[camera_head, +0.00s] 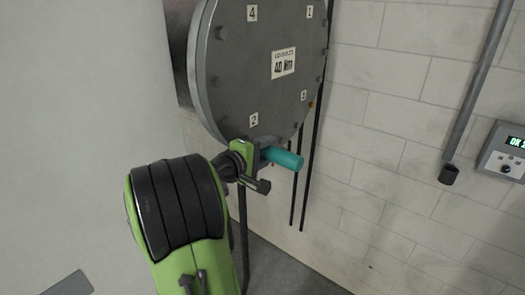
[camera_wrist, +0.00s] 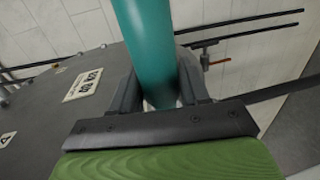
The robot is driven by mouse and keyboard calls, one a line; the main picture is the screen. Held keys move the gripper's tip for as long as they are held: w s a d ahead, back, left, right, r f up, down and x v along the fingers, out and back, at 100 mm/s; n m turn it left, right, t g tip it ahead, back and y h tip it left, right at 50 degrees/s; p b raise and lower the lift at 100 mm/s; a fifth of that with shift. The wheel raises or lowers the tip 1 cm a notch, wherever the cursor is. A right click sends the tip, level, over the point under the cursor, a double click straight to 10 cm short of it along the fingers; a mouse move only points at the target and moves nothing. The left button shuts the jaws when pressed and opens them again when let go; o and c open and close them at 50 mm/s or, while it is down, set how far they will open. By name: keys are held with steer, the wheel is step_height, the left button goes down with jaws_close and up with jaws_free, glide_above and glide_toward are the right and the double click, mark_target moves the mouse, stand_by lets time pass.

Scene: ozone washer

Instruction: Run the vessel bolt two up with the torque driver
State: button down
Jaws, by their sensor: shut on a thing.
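The teal cylindrical torque driver (camera_head: 284,158) is held in my gripper (camera_head: 258,158) just below the lower edge of the round grey vessel lid (camera_head: 235,80). Its free end points right, away from the lid. In the wrist view the driver (camera_wrist: 148,45) runs between the two dark fingers of my gripper (camera_wrist: 160,92), which are shut on it. The number 2 label (camera_head: 254,120) is on the lid just above my gripper. Bolt two itself is hidden or too small to pick out behind the gripper, and I cannot tell whether the driver touches it.
The lid carries a 40 Nm plate (camera_head: 283,64) and other number labels. Dark thin pipes (camera_head: 310,165) run down behind it. At right a grey tube with a black end (camera_head: 450,174) hangs near a controller box (camera_head: 504,152) showing OK. Open space lies between.

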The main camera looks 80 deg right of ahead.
mark_target(277, 160)
steer(key=shift+s+a+b, duration=0.15)
steer(key=shift+s+a, duration=0.15)
steer(key=shift+s, duration=0.5)
steer(key=shift+s+a+b, duration=0.1)
steer(key=shift+s+a, duration=0.2)
steer(key=shift+s, duration=0.45)
steer(key=shift+s+a+b, duration=0.15)
steer(key=shift+s+a, duration=0.15)
steer(key=shift+s, duration=0.5)
